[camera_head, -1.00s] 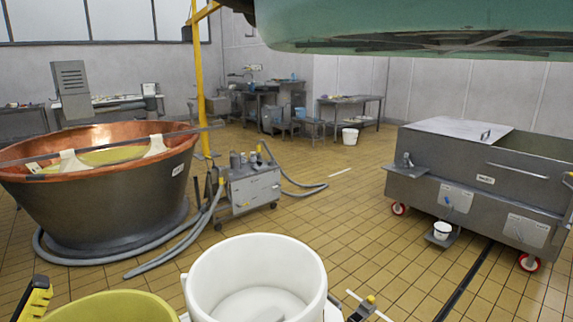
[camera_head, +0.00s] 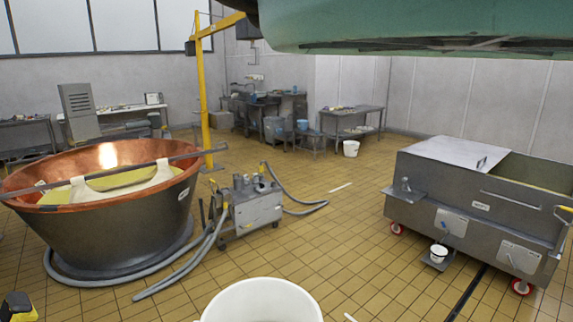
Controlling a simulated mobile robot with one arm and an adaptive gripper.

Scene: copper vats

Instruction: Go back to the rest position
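My gripper is not in view, so its state and what it may hold do not show. No marker or stand for a rest position can be made out. A large teal body (camera_head: 410,28) hangs across the top of the view. I cannot tell whether it is part of me.
A white bucket (camera_head: 262,302) is close, at the bottom edge. A copper vat (camera_head: 110,235) stands at left, with a wheeled grey machine (camera_head: 248,208) and hoses beside it. A steel cart (camera_head: 470,210) stands at right. The tiled floor (camera_head: 335,225) between them is mostly open.

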